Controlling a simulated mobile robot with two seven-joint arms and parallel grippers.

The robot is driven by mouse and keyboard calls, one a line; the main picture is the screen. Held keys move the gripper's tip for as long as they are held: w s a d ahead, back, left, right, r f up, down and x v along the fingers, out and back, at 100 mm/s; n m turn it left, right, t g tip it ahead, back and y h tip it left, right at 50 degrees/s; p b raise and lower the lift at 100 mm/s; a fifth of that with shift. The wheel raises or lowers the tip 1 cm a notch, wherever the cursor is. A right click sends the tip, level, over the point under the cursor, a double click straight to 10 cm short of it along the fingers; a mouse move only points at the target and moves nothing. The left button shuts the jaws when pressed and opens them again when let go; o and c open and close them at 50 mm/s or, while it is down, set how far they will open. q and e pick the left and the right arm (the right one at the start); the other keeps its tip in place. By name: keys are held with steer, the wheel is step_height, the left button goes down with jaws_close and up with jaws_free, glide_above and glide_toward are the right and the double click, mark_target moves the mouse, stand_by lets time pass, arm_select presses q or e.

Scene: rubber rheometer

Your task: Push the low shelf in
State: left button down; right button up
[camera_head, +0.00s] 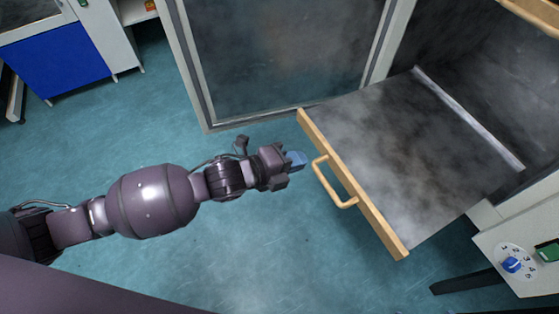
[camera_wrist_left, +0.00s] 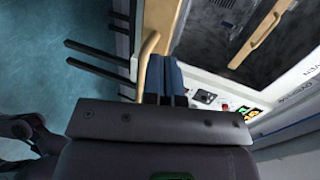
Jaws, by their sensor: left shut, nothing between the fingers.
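The low shelf (camera_head: 400,150) is a grey, smoky-patterned plate pulled out of the cabinet. Its front is a light wooden strip (camera_head: 350,185) with a wooden loop handle (camera_head: 333,185). My left gripper (camera_head: 300,160) is shut and empty, its blue fingertips just left of the strip, near the handle's upper end. In the left wrist view the blue fingers (camera_wrist_left: 167,78) are together, beside the wooden handle (camera_wrist_left: 147,55). I cannot tell whether they touch the wood. My right gripper is in neither view.
The open cabinet door (camera_head: 285,60) with a dark glass pane stands behind the shelf. A panel with a blue dial (camera_head: 512,264) is at the lower right. Another wooden strip (camera_head: 535,14) is higher up in the cabinet. The teal floor (camera_head: 250,245) around my arm is clear.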

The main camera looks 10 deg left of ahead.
mark_target(326, 150)
arm_select(q)
steer(key=b+x, duration=0.1)
steer(key=x, duration=0.3)
steer(key=shift+r, duration=0.15)
steer(key=shift+w+d+r, duration=0.15)
steer(key=shift+w+d, duration=0.3)
steer(key=shift+d, duration=0.1)
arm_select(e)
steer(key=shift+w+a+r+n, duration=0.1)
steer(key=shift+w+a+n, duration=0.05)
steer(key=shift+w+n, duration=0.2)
arm_select(q)
steer(key=shift+r, duration=0.1)
